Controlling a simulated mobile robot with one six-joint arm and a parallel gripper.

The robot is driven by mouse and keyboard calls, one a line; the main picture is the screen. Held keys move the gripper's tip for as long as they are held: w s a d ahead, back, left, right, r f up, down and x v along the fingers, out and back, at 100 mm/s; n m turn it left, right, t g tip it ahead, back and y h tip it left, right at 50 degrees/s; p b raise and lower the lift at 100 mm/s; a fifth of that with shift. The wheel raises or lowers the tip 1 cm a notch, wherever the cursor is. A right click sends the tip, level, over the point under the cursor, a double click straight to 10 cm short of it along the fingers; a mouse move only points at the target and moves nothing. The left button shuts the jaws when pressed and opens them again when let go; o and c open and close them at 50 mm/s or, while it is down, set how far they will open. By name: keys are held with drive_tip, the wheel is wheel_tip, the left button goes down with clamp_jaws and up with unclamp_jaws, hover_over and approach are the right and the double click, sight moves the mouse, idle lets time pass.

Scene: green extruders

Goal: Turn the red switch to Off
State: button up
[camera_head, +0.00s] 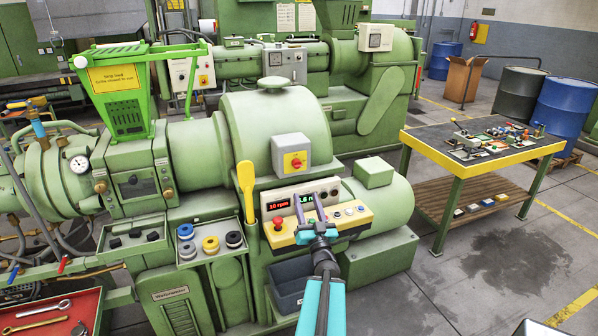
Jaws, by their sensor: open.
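The red switch (296,162) is a small rotary knob on a yellow plate, on the front of a grey box fixed to the green extruder (275,115). Its exact angle and any Off mark are too small to read. My gripper (307,198) is open, with two grey-purple fingers pointing up and away in front of the control panel (352,213). The fingers appear below the switch in the picture, apart from it, and nothing is between them. They hide part of the panel's display.
The panel has a red mushroom button (278,223) and red and green displays. A yellow-edged table (480,155) with small parts is at the right. Floor between is clear.

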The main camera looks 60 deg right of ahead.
sight(298, 167)
drive_tip(key=shift+d, duration=0.15)
drive_tip(key=b+x, duration=0.2)
drive_tip(key=b, duration=0.3)
drive_tip(key=shift+w+d, duration=0.3)
drive_tip(key=shift+w+d+b, duration=0.2)
drive_tip(key=shift+w+b, duration=0.05)
drive_tip(key=shift+b, duration=0.8)
drive_tip(key=b+x, duration=0.1)
drive_tip(key=b, duration=0.4)
drive_tip(key=shift+w+d+r, duration=0.2)
drive_tip(key=shift+r, duration=0.1)
drive_tip(key=p+x, duration=0.1)
drive_tip(key=x, duration=0.3)
drive_tip(key=shift+r, duration=0.15)
drive_tip(key=shift+p+x, duration=0.7)
drive_tip(key=shift+x, duration=1.45)
drive_tip(key=c, duration=1)
